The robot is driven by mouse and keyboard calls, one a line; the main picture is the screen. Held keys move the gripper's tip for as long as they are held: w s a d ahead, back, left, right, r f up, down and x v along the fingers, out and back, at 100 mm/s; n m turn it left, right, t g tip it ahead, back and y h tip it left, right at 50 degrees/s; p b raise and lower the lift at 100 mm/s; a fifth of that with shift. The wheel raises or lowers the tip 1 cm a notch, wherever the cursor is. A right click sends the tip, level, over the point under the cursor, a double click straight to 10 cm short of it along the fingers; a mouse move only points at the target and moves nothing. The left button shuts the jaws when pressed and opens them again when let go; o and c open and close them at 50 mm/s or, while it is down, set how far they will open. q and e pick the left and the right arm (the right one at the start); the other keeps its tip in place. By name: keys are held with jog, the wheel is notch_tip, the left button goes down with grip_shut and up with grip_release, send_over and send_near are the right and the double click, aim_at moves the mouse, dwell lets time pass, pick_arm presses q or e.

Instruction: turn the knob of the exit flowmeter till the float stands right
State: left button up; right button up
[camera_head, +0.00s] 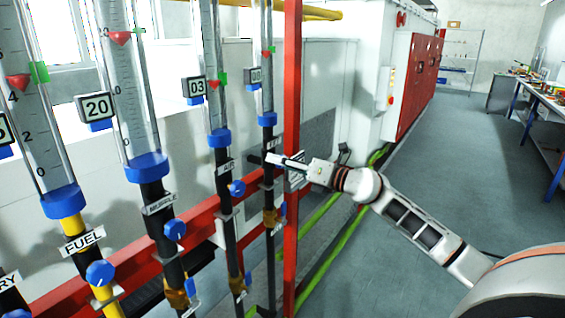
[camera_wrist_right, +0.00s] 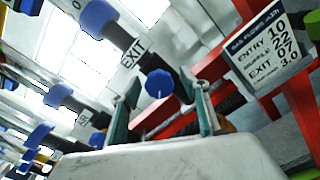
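The exit flowmeter (camera_head: 268,95) is the thin glass tube at the right of the row, next to the red post. Its small red float stands about level with a green mark (camera_head: 272,49), perhaps a little below; it is too small to tell exactly. Its blue knob (camera_wrist_right: 158,83) shows in the right wrist view beside the EXIT label (camera_wrist_right: 133,52); in the head view my right gripper covers it. My right gripper (camera_head: 278,159) points left at the pipe below the tube. In the wrist view its two fingers (camera_wrist_right: 168,104) are apart, with the knob seen between them. My left gripper is out of view.
Other flowmeters with blue knobs stand to the left, such as FUEL (camera_head: 100,272) and MUFFLE (camera_head: 174,229). The red post (camera_head: 291,120) stands close to my right gripper. A gas-flow sign (camera_wrist_right: 268,48) hangs near. The floor to the right is clear.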

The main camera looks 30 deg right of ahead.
jog(key=shift+d, duration=0.1)
jog(key=v, duration=1.2)
dwell(0.8)
jog(key=s+a+f+m+h, duration=0.2)
jog(key=s+a+f+m, duration=0.1)
jog(key=f+m, duration=0.55)
jog(key=s+a+f+m+h, duration=0.2)
jog(key=s+a+f+m, duration=0.3)
jog(key=f, duration=0.7)
jog(key=s+a+f+m+h, duration=0.1)
jog(key=s+f+m+h, duration=0.1)
jog(key=f+m, duration=0.75)
jog(key=s+a+f+m+g+y, duration=0.1)
jog(key=s+a+f+m+g, duration=0.5)
jog(key=s+a+f, duration=0.7)
jog(key=a+f, duration=0.3)
jog(key=shift+s+a+m, duration=0.15)
jog(key=shift+a+m, duration=0.15)
jog(key=shift+a, duration=0.1)
jog(key=shift+f, duration=0.15)
